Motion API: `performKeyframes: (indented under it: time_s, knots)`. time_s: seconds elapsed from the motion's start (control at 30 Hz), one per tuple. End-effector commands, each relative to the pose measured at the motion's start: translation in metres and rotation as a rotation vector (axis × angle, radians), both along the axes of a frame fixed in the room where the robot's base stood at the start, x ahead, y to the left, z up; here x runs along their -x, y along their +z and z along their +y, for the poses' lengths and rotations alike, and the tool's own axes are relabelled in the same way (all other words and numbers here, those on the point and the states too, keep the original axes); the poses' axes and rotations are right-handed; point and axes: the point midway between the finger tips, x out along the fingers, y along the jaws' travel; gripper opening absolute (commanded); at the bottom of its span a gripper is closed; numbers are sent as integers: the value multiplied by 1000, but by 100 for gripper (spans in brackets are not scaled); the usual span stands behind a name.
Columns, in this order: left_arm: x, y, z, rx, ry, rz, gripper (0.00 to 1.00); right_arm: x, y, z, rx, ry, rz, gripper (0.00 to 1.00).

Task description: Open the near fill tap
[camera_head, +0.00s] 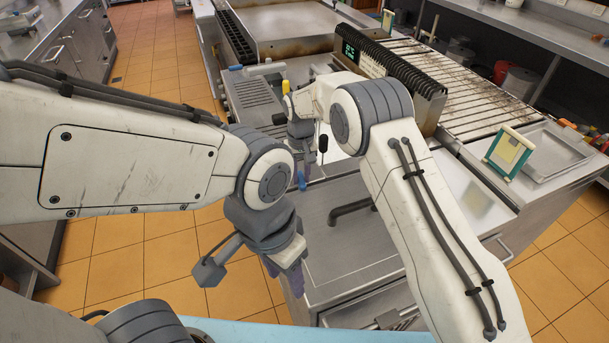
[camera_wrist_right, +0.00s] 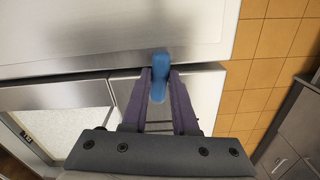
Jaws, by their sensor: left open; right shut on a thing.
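The near tap's blue lever (camera_head: 301,180) stands at the left edge of the steel counter in the head view. It also shows in the right wrist view (camera_wrist_right: 159,82), upright in the picture between the purple fingers. My right gripper (camera_wrist_right: 160,74) is shut on this blue lever. Its fingers are mostly hidden by my own wrist in the head view. A dark bent pipe (camera_head: 350,210) lies to the right of the lever; I cannot tell whether they are joined. My left gripper (camera_head: 284,274) is open and empty, pointing down in front of the counter.
The slatted grill (camera_head: 455,75) is at the back right. A green-framed card (camera_head: 509,152) stands beside a steel tray (camera_head: 550,150) on the right. Orange floor tiles (camera_head: 165,245) are free at the left.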

Motion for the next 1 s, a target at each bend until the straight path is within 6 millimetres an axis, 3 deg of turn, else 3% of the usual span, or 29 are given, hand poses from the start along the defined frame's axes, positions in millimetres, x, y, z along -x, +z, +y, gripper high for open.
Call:
performKeyframes:
  time_s: [0.1, 0.13, 0.2, 0.63, 1.0]
  knots:
    - [0, 0, 0, 0, 0, 0, 50, -1, 2, 0, -2, -1, -4, 0]
    - [0, 0, 0, 0, 0, 0, 50, -1, 2, 0, -2, -1, -4, 35]
    - [0, 0, 0, 0, 0, 0, 50, -1, 2, 0, -2, -1, -4, 57]
    - [0, -4, 0, 0, 0, 0, 50, -1, 9, 0, -2, -2, -5, 57]
    - [0, -19, 0, 0, 0, 0, 50, -2, 79, 0, -4, -2, -6, 57]
